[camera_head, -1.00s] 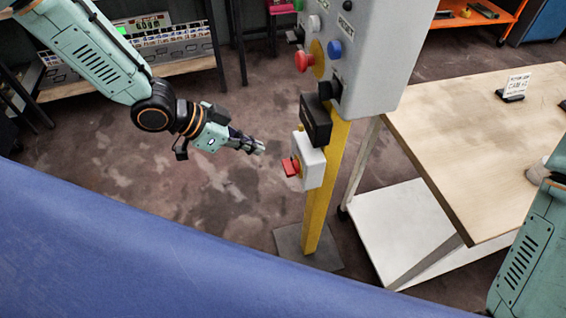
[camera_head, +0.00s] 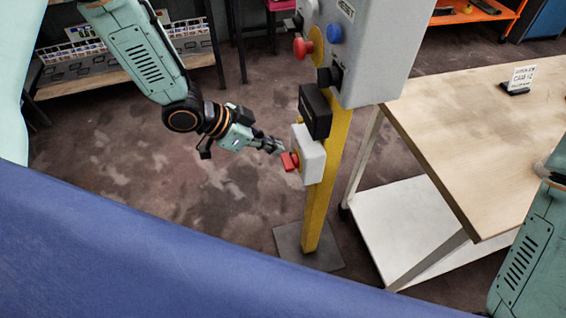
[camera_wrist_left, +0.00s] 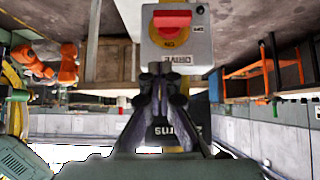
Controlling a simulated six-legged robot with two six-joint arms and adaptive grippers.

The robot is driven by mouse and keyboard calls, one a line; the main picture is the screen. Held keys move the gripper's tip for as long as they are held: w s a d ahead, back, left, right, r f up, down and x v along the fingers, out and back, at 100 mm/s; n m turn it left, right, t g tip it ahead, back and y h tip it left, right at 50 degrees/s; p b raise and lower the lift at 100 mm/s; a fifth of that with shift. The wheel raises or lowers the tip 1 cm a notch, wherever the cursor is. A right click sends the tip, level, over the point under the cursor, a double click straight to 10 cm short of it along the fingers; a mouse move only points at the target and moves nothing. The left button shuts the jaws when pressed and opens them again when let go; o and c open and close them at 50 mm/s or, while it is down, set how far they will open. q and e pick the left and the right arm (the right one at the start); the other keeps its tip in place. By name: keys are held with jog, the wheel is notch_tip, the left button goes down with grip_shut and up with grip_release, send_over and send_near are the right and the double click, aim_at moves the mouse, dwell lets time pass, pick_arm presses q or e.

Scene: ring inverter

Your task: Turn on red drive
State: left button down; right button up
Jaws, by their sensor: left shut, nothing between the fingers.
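The red drive switch (camera_head: 289,161) is a red handle on a small grey-white box (camera_head: 311,157) fixed to the yellow post. In the left wrist view the red handle (camera_wrist_left: 172,19) sits on a yellow disc, and the box (camera_wrist_left: 190,50) below it carries an upside-down DRIVE label. My left gripper (camera_head: 279,147) is shut and empty, with its tips just left of the box and close to the red handle. Its fingers (camera_wrist_left: 162,72) show below the handle in the wrist view. I cannot tell whether they touch it. My right gripper is outside the views.
Above stands a grey control cabinet (camera_head: 375,50) with a red mushroom button (camera_head: 302,46) and a blue button (camera_head: 334,32). A black box (camera_head: 315,110) sits just above the drive box. A wooden table (camera_head: 470,130) stands right. Open floor (camera_head: 200,215) lies left of the post.

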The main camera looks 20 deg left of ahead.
aim_at(294, 166)
pick_arm(q)
jog(key=f, duration=0.1)
jog(key=w+d+f+b, duration=0.1)
jog(key=f, duration=0.1)
jog(key=d+f, duration=0.1)
jog(key=f, duration=0.1)
jog(key=shift+w+d+f+b, duration=0.1)
jog(key=shift+w+f+b, duration=0.05)
jog(key=shift+f+b, duration=0.15)
jog(key=shift+f, duration=0.5)
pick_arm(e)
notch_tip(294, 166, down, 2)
pick_arm(q)
jog(key=shift+w, duration=0.1)
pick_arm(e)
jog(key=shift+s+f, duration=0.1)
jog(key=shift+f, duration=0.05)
pick_arm(q)
jog(key=shift+b, duration=0.3)
jog(key=shift+s+t, duration=0.3)
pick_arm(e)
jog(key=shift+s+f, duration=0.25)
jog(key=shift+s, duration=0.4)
